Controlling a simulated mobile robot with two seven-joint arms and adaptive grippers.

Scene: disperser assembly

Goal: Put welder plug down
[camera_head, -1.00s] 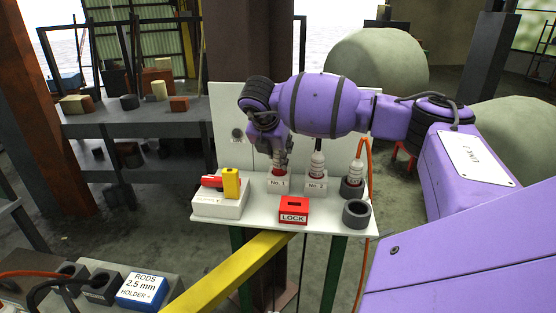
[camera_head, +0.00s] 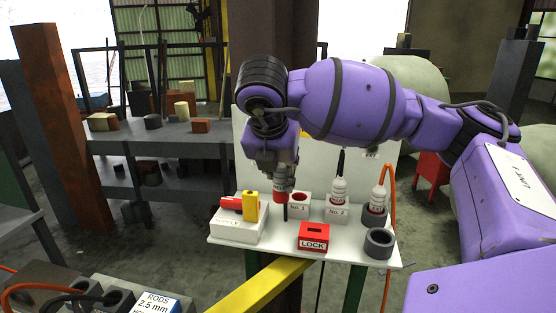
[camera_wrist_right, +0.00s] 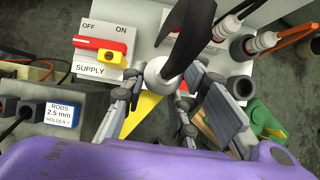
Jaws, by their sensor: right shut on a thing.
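My right gripper (camera_head: 281,182) is shut on the welder plug (camera_head: 280,197), a red-and-white plug, and holds it upright just left of the No. 1 socket (camera_head: 300,203). The No. 1 socket shows an open red hole with no plug in it. In the right wrist view the gripper's fingers (camera_wrist_right: 160,98) close around the plug's whitish body (camera_wrist_right: 158,78), with a thick black cable rising from it. A dark pin shows below the plug in the head view; I cannot tell whether it touches the shelf. My left gripper is not in view.
The white shelf (camera_head: 225,240) carries a supply switch box (camera_head: 240,231) at left, a red LOCK block (camera_head: 313,236) in front, and an empty grey ring holder (camera_head: 379,243) at right. Plugs stand in the No. 2 socket (camera_head: 338,213) and another grey holder (camera_head: 375,215).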

